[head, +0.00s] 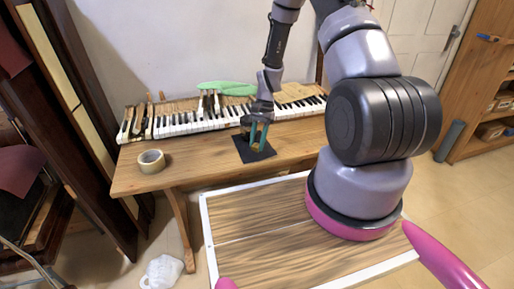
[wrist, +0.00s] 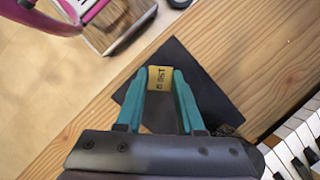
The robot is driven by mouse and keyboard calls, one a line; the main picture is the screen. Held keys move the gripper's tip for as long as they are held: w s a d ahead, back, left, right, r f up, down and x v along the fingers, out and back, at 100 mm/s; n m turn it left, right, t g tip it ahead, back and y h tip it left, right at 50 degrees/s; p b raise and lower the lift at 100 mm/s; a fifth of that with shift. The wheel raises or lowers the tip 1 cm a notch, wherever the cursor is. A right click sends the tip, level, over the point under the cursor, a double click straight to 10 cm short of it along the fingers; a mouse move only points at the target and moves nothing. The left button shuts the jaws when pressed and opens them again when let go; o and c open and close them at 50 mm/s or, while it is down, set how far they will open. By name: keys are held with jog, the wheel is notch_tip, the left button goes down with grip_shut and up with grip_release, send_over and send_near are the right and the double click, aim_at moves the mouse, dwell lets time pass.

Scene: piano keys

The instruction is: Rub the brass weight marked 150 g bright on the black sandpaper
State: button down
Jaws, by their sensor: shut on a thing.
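My gripper (head: 257,142) is over the black sandpaper (head: 244,155) near the front of the wooden bench. In the wrist view its teal fingers (wrist: 160,84) are shut on a small brass weight (wrist: 160,79). The weight's yellowish face carries dark marking, too small and turned to read surely. The sandpaper (wrist: 206,92) lies flat under the fingers, turned at an angle to the bench edge. The weight appears above or against the sandpaper; I cannot tell whether they touch. In the head view the fingers hide most of the weight.
Piano keys (head: 185,124) run along the back of the bench (head: 190,164), with several lifted or loose at the left end. Green pieces (head: 228,88) lie behind them. Bare wood lies between tape and sandpaper.

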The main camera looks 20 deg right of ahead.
aim_at(257, 145)
jog(key=shift+r, duration=2.45)
